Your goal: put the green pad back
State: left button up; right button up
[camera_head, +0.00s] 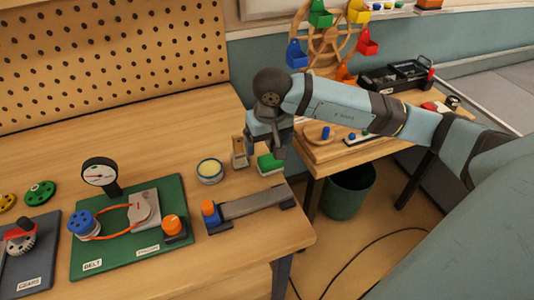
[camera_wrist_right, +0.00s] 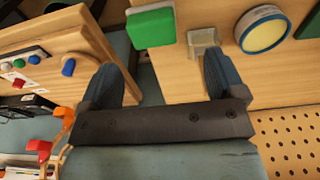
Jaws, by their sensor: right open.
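The green pad (camera_head: 269,163), a small block with a white underside, lies on the wooden table near its right edge. It also shows in the right wrist view (camera_wrist_right: 152,27), beyond my fingertips. My right gripper (camera_head: 268,146) is over the pad's area and hides part of it in the head view. In the wrist view my right gripper (camera_wrist_right: 162,70) is open, with nothing between its fingers. A small upright wooden holder (camera_head: 240,153) stands just left of the pad; the wrist view shows it too (camera_wrist_right: 203,40). My left gripper is not in view.
A round tin with a yellow top (camera_head: 209,171) stands left of the holder. In front are a grey belt strip (camera_head: 253,202) with a blue-and-orange end and a green belt board (camera_head: 110,245). A pegboard (camera_head: 120,55) rises behind. A gap separates the second table (camera_head: 340,150).

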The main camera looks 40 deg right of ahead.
aim_at(269, 164)
jog(key=r, duration=0.4)
jog(key=shift+s+r, duration=0.2)
jog(key=shift+s, duration=0.05)
jog(key=shift+f, duration=0.1)
